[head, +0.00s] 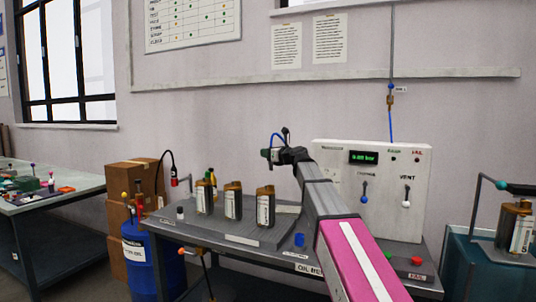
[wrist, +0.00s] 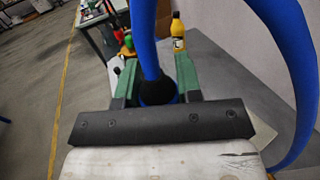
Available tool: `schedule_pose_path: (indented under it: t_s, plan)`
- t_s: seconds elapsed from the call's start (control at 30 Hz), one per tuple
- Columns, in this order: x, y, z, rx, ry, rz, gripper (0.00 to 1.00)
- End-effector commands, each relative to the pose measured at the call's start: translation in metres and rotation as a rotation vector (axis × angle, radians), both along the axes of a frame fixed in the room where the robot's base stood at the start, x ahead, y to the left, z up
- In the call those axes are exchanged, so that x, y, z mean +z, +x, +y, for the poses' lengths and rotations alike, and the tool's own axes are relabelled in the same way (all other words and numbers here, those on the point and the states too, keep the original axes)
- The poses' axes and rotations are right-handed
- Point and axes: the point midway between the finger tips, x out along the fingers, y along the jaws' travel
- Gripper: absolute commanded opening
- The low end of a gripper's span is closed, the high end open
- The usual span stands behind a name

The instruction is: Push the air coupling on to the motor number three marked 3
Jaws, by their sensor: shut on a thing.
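My gripper (head: 270,154) is raised above the workbench in the head view. In the wrist view its green fingers (wrist: 155,82) are shut on the air coupling (wrist: 158,92), a dark piece on a thick blue hose (wrist: 144,38). The blue hose also loops above my gripper in the head view. Three brown and silver motors stand upright on a grey plate: a left one (head: 204,196), a middle one (head: 233,201) and a right one (head: 265,206). Their numbers are too small to read. The coupling is apart from the motors, and its lower end is hidden.
A test panel (head: 375,185) with a green display and levers stands at the bench's back right. A blue cap (head: 299,240) lies on the bench front. A yellow bottle (head: 212,178) stands behind the motors. Another motor (head: 517,230) is over a teal tank (head: 486,270) at right.

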Motion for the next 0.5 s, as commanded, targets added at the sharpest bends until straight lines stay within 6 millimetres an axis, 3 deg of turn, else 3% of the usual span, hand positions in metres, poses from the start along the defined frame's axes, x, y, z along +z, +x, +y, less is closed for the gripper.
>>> schedule_pose_path:
  t_s: [0.5]
  plan:
    - [-0.035,0.0,0.0,0.0,0.001,0.001,0.06]
